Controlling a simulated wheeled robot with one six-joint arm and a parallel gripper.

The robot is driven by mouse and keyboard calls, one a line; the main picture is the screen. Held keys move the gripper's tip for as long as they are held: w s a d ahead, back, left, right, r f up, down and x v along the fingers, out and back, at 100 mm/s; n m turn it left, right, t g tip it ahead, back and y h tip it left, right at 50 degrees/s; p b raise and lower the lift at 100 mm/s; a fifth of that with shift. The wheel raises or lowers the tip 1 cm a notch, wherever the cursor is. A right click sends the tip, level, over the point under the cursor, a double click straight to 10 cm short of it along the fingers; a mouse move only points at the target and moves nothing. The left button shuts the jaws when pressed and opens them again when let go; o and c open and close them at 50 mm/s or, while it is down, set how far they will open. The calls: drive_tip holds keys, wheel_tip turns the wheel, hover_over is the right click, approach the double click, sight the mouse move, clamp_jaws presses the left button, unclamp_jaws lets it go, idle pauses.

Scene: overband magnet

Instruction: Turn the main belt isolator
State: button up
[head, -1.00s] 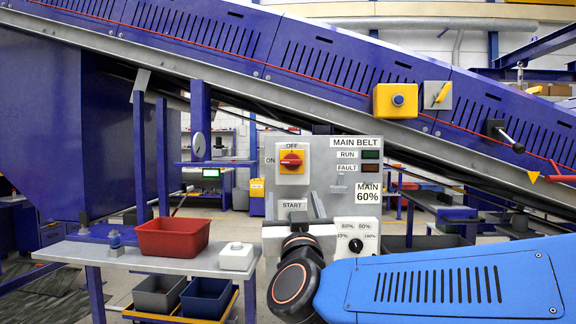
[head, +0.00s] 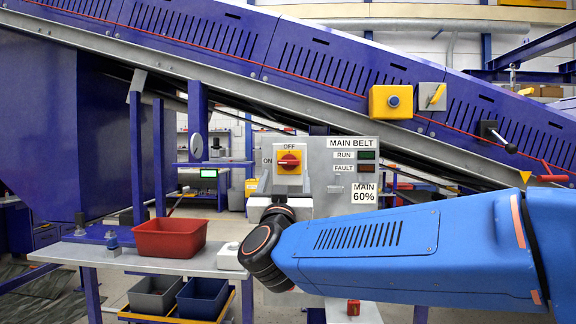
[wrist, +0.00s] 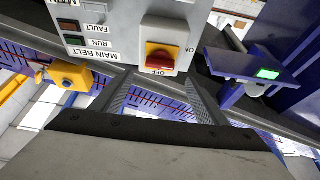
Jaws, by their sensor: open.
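The main belt isolator (head: 289,160) is a yellow square plate with a red knob on the grey MAIN BELT panel (head: 325,195). OFF is marked above it and ON to its left. The knob's grip lies about level, toward ON. In the wrist view, which is upside down, the isolator (wrist: 160,50) sits beyond my gripper (wrist: 160,78). The two grey fingers are spread apart, pointing toward the panel, with nothing between them. The knob appears clear of the fingers. In the head view the fingers are just below the isolator, partly hidden by my wrist.
The RUN and FAULT lamps (head: 367,155) and a MAIN 60% label are on the panel's right. A red bin (head: 170,239) and white box (head: 229,257) stand on the left bench. Behind, the blue conveyor (head: 330,75) carries a yellow button box (head: 391,101).

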sight(288, 162)
drive_tip(key=x, duration=0.8)
drive_tip(key=shift+w+r, duration=0.15)
drive_tip(key=c, duration=1.1)
